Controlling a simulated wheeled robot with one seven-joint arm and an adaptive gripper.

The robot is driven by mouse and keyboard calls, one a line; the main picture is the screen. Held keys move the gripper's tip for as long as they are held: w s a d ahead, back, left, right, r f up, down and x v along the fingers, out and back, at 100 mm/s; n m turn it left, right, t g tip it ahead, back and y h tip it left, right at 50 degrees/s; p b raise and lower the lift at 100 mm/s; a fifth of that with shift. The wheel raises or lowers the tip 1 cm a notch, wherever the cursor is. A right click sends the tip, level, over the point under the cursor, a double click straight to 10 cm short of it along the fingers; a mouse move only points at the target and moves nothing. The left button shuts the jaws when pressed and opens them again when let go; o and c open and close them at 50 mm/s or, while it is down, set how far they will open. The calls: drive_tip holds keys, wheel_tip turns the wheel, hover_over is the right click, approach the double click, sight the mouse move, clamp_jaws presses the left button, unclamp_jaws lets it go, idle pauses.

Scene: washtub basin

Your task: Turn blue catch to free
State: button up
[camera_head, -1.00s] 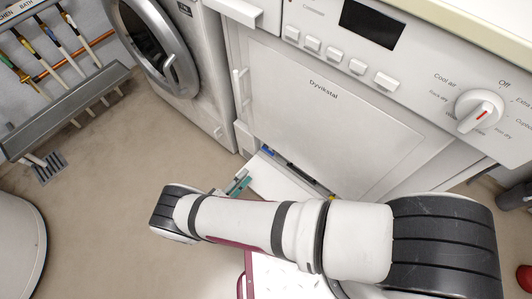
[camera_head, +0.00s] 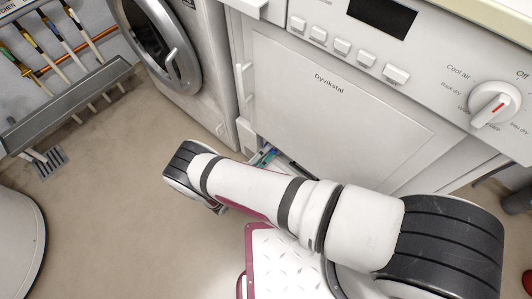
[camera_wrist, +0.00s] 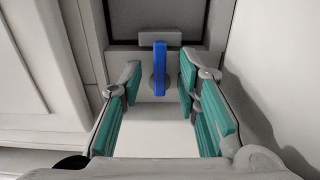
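The blue catch (camera_wrist: 160,68) is a narrow upright bar on a round grey pivot, at the upper middle of the wrist view. It stands upright in that picture, against a grey recessed panel with a small light tab just above it. My gripper (camera_wrist: 160,84) is open, its teal-padded fingers to the left and right of the catch, with gaps on both sides. I cannot tell how far the fingertips reach past it. In the head view my arm hides most of this area; only a bit of teal and blue shows low on the white dryer (camera_head: 330,105).
A washing machine (camera_head: 170,50) stands left of the dryer. A wall rack with hoses (camera_head: 62,105) is at far left, above a floor drain (camera_head: 47,160). The floor between is clear. A ridged white panel with maroon edging (camera_head: 285,262) lies below my arm.

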clamp_jaws()
drive_tip(key=shift+n, duration=0.3)
drive_tip(key=n, duration=0.3)
drive_tip(key=shift+a+r+n, duration=0.1)
drive_tip(key=shift+r+n, duration=0.2)
drive_tip(key=n, duration=0.3)
drive_tip(key=shift+w+r+n, duration=0.1)
drive_tip(key=shift+r+n, duration=0.15)
drive_tip(key=shift+n, duration=0.05)
drive_tip(key=n, duration=0.5)
drive_tip(key=shift+w+a+r, duration=0.25)
drive_tip(key=n, duration=0.5)
drive_tip(key=shift+w+a, duration=0.2)
drive_tip(key=shift+a, duration=0.05)
